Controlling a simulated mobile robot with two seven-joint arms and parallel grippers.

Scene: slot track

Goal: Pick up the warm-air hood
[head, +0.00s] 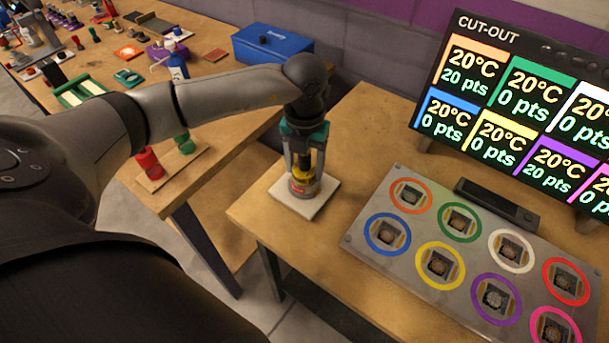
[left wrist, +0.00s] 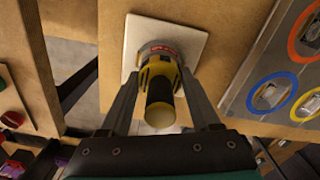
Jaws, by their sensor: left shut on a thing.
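The warm-air hood (head: 303,184) is a small yellow and black piece with a red and silver base. It stands upright on a white square pad (head: 318,203) at the left corner of the near table. In the left wrist view the hood (left wrist: 158,78) shows its black and yellow handle end towards the camera, over the white pad (left wrist: 192,45). My left gripper (head: 303,170) points straight down and is shut on the hood, one finger on each side. The hood still appears to be at the pad; any gap beneath it cannot be made out. My right gripper is not in view.
A grey plate (head: 360,228) with several coloured ring slots lies right of the pad. A dark bar (head: 497,203) and a "CUT-OUT" screen (head: 530,100) stand behind it. A blue box (head: 270,45) and red and green pieces are on the other table to the left.

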